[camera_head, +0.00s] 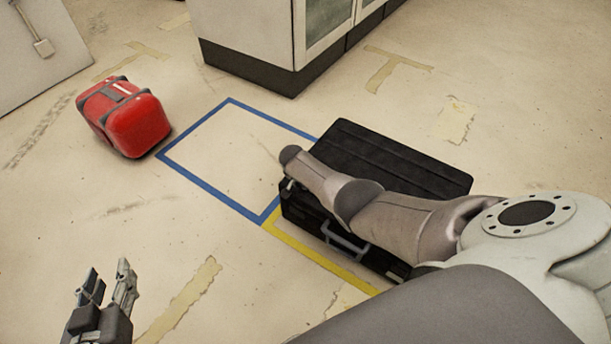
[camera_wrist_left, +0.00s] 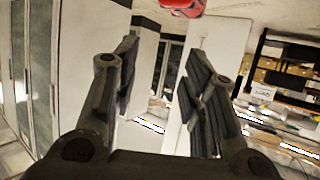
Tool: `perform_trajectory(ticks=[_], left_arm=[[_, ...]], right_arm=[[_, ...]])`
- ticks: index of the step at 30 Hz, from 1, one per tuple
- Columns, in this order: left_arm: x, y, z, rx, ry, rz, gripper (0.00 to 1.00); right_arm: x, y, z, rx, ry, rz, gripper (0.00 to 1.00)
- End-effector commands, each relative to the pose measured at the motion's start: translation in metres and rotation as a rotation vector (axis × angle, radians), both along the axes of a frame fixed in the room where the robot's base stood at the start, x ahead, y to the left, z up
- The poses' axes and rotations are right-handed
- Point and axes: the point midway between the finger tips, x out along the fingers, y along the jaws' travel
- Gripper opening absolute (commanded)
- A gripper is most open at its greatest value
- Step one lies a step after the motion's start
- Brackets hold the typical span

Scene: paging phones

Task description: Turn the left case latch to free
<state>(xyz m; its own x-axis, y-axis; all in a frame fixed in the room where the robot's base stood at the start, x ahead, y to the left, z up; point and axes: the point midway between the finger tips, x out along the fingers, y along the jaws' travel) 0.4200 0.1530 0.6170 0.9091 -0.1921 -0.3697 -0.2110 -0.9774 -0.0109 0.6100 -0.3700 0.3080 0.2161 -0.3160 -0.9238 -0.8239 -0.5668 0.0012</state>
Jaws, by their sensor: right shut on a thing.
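A black case (camera_head: 400,157) lies flat on the floor, with its grey handle (camera_head: 345,238) on the front side. My right arm reaches across it from the right and covers much of its top and front. The left case latch (camera_head: 289,185) is a small, pale part at the front left corner, mostly hidden. My right gripper is at that corner, shut on the latch, with its fingers largely hidden by my wrist. The latch's angle cannot be made out. My left gripper (camera_head: 107,275) is open and empty at the lower left; its spread fingers also show in the left wrist view (camera_wrist_left: 162,65).
A red case (camera_head: 140,125) stands on the floor at the upper left, also partly in the left wrist view (camera_wrist_left: 183,7). A blue tape square (camera_head: 212,195) is empty beside the black case. Yellow tape (camera_head: 325,262) runs along its front. A cabinet (camera_head: 245,35) stands behind.

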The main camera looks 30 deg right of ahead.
Motion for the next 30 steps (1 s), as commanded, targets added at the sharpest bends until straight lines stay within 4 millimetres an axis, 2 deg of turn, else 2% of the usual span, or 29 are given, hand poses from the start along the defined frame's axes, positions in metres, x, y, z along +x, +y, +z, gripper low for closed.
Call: perform_trajectory(ticks=[6,13,19,30], left_arm=[[0.016,-0.010,0.038,-0.054,-0.223,-0.015,0.40],[0.021,-0.016,0.068,-0.093,-0.374,-0.024,0.40],[0.021,-0.017,0.079,-0.107,-0.428,-0.027,0.40],[0.021,-0.017,0.081,-0.109,-0.436,-0.027,0.40]], right_arm=[[0.002,0.001,-0.001,0.001,-0.002,-0.119,0.13],[0.002,0.001,0.000,0.002,-0.003,-0.196,0.13],[0.002,0.000,0.000,0.001,-0.003,-0.222,0.13],[0.002,0.000,0.001,0.002,-0.003,-0.227,0.13]])
